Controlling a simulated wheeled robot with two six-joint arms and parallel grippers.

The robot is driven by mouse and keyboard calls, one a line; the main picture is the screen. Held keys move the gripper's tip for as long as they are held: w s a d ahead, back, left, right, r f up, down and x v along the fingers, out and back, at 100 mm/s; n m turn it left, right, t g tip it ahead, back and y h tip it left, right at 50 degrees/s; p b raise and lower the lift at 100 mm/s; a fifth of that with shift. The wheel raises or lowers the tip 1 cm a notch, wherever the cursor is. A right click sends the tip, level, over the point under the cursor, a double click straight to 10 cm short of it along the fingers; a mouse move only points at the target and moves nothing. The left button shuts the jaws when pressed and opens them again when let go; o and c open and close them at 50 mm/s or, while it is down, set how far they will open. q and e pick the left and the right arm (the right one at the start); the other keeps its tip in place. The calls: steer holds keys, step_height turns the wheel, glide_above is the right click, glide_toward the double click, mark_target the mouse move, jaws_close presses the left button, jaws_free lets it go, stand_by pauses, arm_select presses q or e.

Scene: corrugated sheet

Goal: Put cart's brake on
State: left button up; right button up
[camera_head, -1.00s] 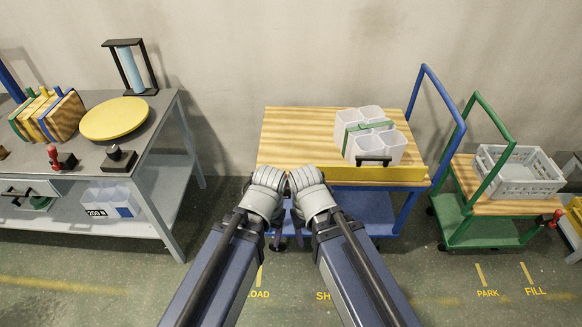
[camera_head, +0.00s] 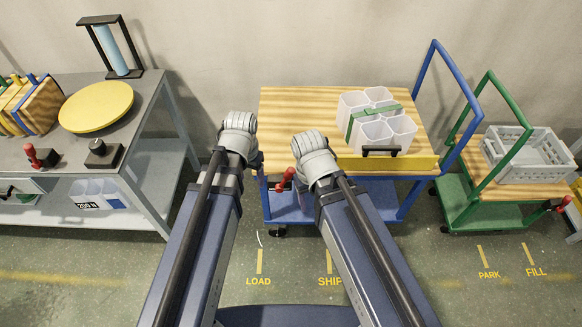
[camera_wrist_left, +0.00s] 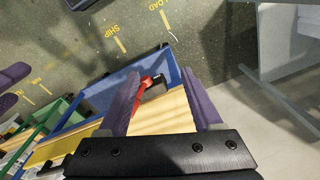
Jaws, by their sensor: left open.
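The blue-framed cart (camera_head: 420,180) with a wooden top stands against the wall, with LOAD and SHIP floor marks before it. A red-handled lever (camera_head: 284,180), likely its brake, is at its left front corner, tilted. The lever also shows in the left wrist view (camera_wrist_left: 146,83), between and beyond the fingers. My left gripper (camera_head: 255,162) is just left of the lever. In the left wrist view its purple fingers (camera_wrist_left: 160,75) are apart and empty. My right wrist (camera_head: 314,155) is over the cart's front edge; its jaws are hidden in the head view.
White bins (camera_head: 376,120) with a green band sit on the cart top. A green cart (camera_head: 455,205) with a grey crate (camera_head: 522,155) stands to the right. A grey workbench (camera_head: 150,100) is at left. Floor shows between bench and blue cart.

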arm_select(q)
steer(key=w+d+m, duration=0.5)
steer(key=m, duration=0.6)
glide_above(291, 170)
steer(key=shift+s+d+t, duration=0.1)
steer(key=shift+s+t, duration=0.2)
steer(key=f+b, duration=0.7)
steer(key=b, duration=0.1)
steer(key=shift+w+f, duration=0.35)
steer(key=shift+f, duration=0.05)
jaws_close()
stand_by(0.4)
